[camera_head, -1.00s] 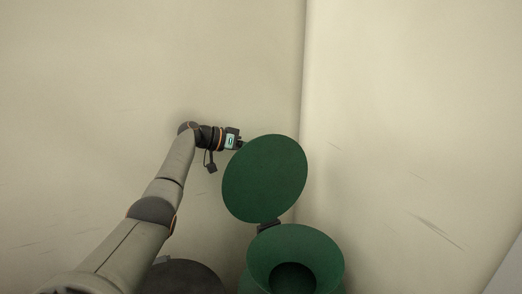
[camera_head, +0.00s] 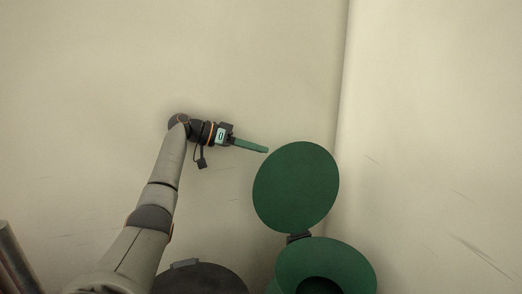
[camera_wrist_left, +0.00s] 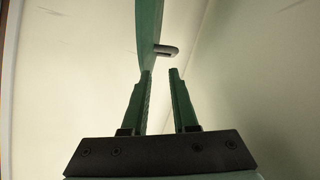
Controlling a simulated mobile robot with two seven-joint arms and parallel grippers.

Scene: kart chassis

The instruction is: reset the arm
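A green bin (camera_head: 352,258) with a wide funnel-like mouth stands at the bottom. Its round green lid (camera_head: 296,186) is swung up on a dark hinge and stands open. My left gripper (camera_head: 266,150) is at the upper left of the lid, its green fingers pointing right toward the lid's edge. In the left wrist view the two fingers (camera_wrist_left: 160,71) are apart with nothing between them. The lid (camera_wrist_left: 149,28) shows edge-on beyond them, with a small grey handle (camera_wrist_left: 167,50) on it. My right gripper is not in view.
A dark round-topped object (camera_head: 205,281) stands left of the green bin, under my left arm. Pale walls (camera_head: 430,130) meet in a corner behind the lid. A grey metal cylinder (camera_head: 14,262) shows at the lower left edge. The space above the lid is clear.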

